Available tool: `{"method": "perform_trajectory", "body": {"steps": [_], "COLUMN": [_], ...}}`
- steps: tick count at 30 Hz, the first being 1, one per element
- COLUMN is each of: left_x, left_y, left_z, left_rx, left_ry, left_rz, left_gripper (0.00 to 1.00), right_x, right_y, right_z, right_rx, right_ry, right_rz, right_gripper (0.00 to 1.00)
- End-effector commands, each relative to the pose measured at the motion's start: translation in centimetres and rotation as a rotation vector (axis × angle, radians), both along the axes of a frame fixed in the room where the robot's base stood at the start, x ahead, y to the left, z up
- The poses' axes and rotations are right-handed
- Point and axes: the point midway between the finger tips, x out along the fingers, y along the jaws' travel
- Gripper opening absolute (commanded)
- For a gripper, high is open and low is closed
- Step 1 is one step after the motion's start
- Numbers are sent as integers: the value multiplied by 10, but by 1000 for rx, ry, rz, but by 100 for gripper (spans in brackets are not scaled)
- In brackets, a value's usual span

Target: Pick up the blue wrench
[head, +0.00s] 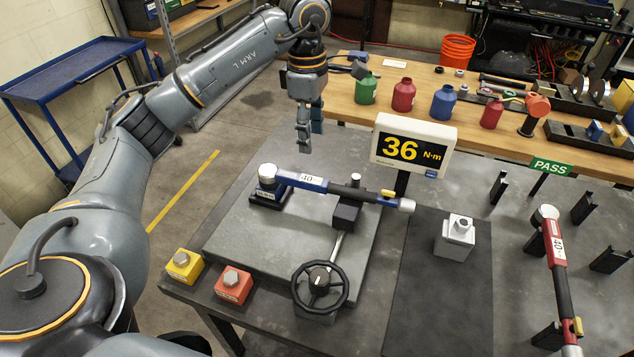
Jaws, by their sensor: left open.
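The blue wrench (313,183) lies level across the grey test plate (230,232), its head on a black block at the left and its black shaft on a black rest (346,213). Its handle end with a yellow part points right. My left gripper (308,137) hangs fingers down, above and behind the wrench, apart from it. It is open with nothing between its fingers. A red wrench (556,255) lies on black holders at the right. My right gripper does not show.
A display (413,145) reading 36 N·m stands just behind the wrench's handle. A black handwheel (320,285) is in front. Yellow (184,265) and red (233,284) blocks sit at front left, a grey block (455,237) at right. Bottles stand on a wooden bench behind.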

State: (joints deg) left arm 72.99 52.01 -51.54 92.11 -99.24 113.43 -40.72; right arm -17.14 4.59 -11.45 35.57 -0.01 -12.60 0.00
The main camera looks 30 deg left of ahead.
Motion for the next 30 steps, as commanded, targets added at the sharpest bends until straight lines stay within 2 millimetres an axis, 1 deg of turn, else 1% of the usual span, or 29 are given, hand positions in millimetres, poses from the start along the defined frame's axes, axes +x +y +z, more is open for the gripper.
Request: {"method": "perform_trajectory", "body": {"steps": [1,2,5,12,14,15,18,23,26,30], "left_x": [-2,-2,-3,-3,-3,-3,-3,-2,-2,0], "left_y": [7,9,10,8,8,9,9,8,5,-1], "left_z": [1,1,-9,-49,-58,-62,-74,-83,-92,-113], "left_rx": [20,27,34,30,29,31,30,30,30,28], "left_ry": [7,10,15,17,16,17,14,12,17,18], "left_rz": [7,9,9,8,8,9,9,9,9,8], "left_gripper": [53,53,53,53,53,53,53,53,53,53], "right_x": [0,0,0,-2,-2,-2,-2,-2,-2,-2], "right_y": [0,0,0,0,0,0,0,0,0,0], "right_z": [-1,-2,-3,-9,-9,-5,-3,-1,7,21], "right_rx": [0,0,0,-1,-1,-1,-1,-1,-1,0], "right_ry": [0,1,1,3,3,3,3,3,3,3], "right_rz": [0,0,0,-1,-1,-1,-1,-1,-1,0], "right_gripper": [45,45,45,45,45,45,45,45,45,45]}}
